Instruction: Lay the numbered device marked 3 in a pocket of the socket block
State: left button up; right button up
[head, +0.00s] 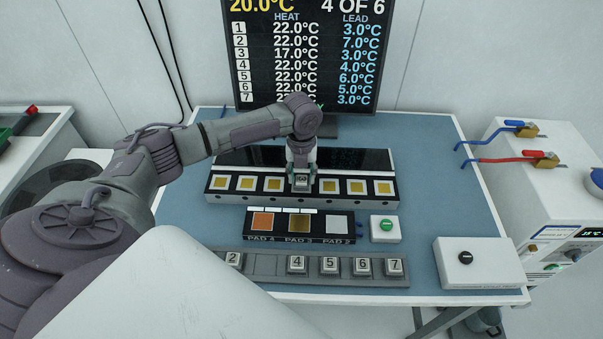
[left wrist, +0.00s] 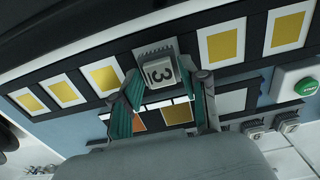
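The socket block (head: 222,197) lies across the middle of the table, with a row of yellow-floored pockets. My left gripper (head: 301,181) points down over the middle of this row. In the left wrist view its two fingers (left wrist: 168,85) stand on either side of the device marked 3 (left wrist: 158,73), their teal pads against its sides. The device also shows small between the fingertips in the head view (head: 301,180). The pocket beneath it is hidden, so I cannot tell whether it touches the floor. The pockets to both sides look empty. My right gripper is not in view.
In front lie a pad strip (head: 299,239) with PAD 4, PAD 3 and PAD 2, and a green-button box (head: 385,229). The grey rack (head: 270,266) holds devices 2, 4 and others, with a gap between those two. A monitor (head: 307,60) stands behind.

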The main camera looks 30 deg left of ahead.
aim_at(302, 179)
pick_arm(q)
jog(key=shift+o, duration=0.4)
jog(key=shift+r, duration=0.3)
notch_tip(302, 179, up, 12)
jog(key=b, duration=0.3)
jog(key=shift+f, duration=0.15)
